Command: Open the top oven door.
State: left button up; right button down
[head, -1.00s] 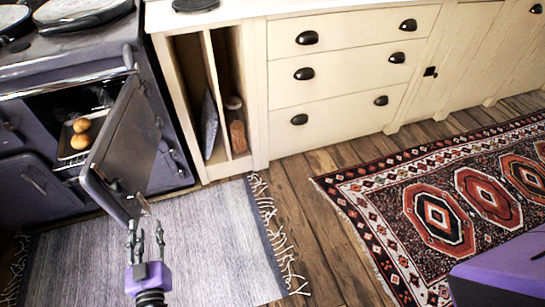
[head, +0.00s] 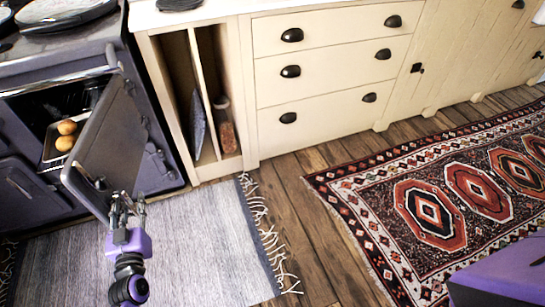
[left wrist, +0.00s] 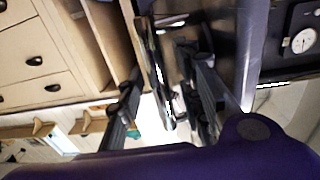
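The top oven door (head: 115,139) of the dark range stands swung well out from the oven, and the open cavity (head: 58,108) shows behind it. My left gripper (head: 126,203) is at the door's lower free edge in the head view. In the left wrist view, its two fingers (left wrist: 165,105) are apart, with the door's edge and a shiny metal part between them. A gap shows between the left finger and the metal part. Whether the other finger touches the door is hard to tell. My right gripper is out of view.
A grey rug (head: 200,235) lies before the range and a patterned rug (head: 430,205) to the right. Cream drawers (head: 330,75) line the wall. Bare wooden floor (head: 305,220) lies between the rugs.

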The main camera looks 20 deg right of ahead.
pick_arm(q)
grip_shut()
jog(key=shift+d, duration=0.1)
dwell(0.3)
